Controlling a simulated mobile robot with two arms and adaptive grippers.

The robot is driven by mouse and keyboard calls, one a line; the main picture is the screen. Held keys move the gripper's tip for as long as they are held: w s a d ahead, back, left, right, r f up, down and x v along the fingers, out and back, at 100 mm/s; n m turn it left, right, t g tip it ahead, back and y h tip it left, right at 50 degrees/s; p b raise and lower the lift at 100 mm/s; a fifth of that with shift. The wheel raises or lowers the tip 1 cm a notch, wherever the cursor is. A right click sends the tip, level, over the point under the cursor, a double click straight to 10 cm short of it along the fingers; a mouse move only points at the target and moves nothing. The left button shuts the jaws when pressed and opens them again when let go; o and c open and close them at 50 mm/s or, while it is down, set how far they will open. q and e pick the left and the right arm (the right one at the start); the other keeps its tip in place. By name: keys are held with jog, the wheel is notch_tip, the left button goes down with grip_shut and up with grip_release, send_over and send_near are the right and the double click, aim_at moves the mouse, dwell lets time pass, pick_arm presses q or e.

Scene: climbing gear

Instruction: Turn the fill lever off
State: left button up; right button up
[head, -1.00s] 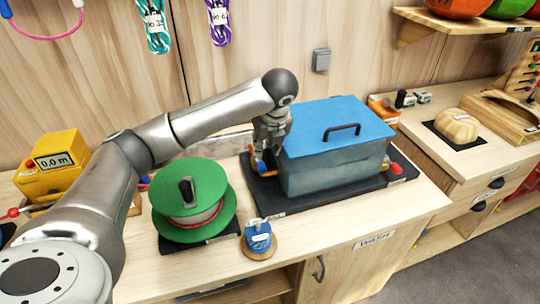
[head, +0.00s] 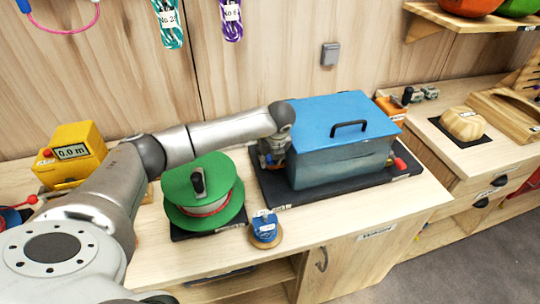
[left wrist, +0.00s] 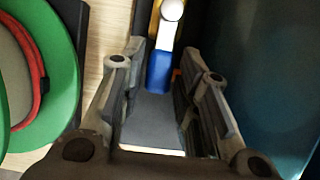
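The tank (head: 335,160) is a blue-grey box with a blue lid and a dark handle, standing on a dark mat. A lever with a blue grip (left wrist: 159,72) and a pale round end sits by the tank's left side; I take it to be the fill lever. In the left wrist view my left gripper (left wrist: 165,76) is open, with the blue grip between its fingertips; I cannot tell whether they touch it. In the head view my left gripper (head: 271,158) is low at the tank's left side and mostly hides the lever. My right gripper is not in view.
A green reel (head: 203,190) stands left of the tank, with a small blue item (head: 264,228) in front. A red-ended part (head: 400,164) shows at the tank's right. A yellow gauge box (head: 72,153) reads 0.0 m. The front right bench top is clear.

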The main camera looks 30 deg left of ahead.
pick_arm(q)
jog(key=c, duration=0.3)
grip_shut()
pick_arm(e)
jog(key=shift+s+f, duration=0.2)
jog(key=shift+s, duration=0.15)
